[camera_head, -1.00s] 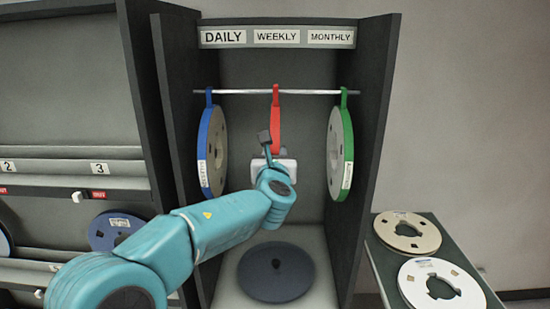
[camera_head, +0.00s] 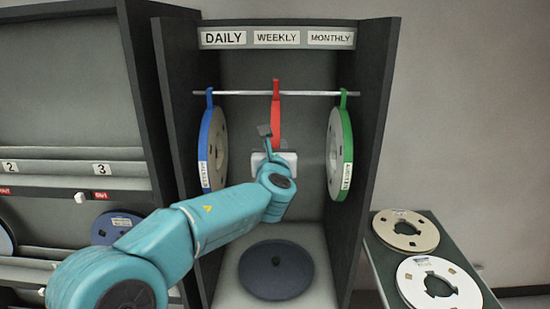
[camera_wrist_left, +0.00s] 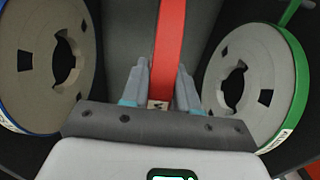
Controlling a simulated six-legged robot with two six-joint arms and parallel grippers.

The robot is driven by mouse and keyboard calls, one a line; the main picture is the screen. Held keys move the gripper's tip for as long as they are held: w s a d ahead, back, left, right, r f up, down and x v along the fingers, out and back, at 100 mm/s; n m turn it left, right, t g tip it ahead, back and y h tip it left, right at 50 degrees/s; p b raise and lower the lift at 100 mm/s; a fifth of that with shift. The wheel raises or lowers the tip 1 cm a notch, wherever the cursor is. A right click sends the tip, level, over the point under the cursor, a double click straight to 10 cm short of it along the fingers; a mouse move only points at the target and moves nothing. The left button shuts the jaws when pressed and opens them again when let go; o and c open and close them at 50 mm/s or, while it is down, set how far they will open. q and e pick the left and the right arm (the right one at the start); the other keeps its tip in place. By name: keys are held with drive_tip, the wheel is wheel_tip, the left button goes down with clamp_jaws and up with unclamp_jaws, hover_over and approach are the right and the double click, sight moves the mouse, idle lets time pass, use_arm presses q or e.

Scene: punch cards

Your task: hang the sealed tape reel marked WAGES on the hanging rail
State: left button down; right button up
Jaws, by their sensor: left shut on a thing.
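The red-banded reel (camera_head: 276,112) shows edge-on below the MONTHLY-WEEKLY-DAILY sign, in the middle of the bay. Its hook end is at the hanging rail (camera_head: 240,92); I cannot tell whether the rail bears it. My left gripper (camera_wrist_left: 162,88) is shut on the red band (camera_wrist_left: 170,40), with a finger on each side. A pale label with what looks like a W shows between the fingers; the rest is hidden. In the head view, my left gripper (camera_head: 274,150) is at the reel's lower part, mostly hidden by its own wrist. My right gripper is out of view.
A blue-banded reel (camera_head: 213,150) hangs left and a green-banded reel (camera_head: 341,150) right, both close beside my gripper in the wrist view. A dark disc (camera_head: 276,270) lies on the bay floor. A side table at right holds a beige reel (camera_head: 405,242) and a white reel (camera_head: 465,287).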

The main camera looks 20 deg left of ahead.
use_arm(q)
drive_tip(key=shift+r, duration=0.15)
drive_tip(key=shift+s+d+b, duration=0.2)
drive_tip(key=shift+s+b, duration=0.4)
drive_tip(key=shift+s, duration=0.05)
drive_tip(key=b+v, duration=0.6)
drive_tip(key=v, duration=1.4)
drive_tip(key=shift+s+b, duration=0.3)
drive_tip(key=shift+s, duration=0.05)
drive_tip(key=shift+d, duration=0.1)
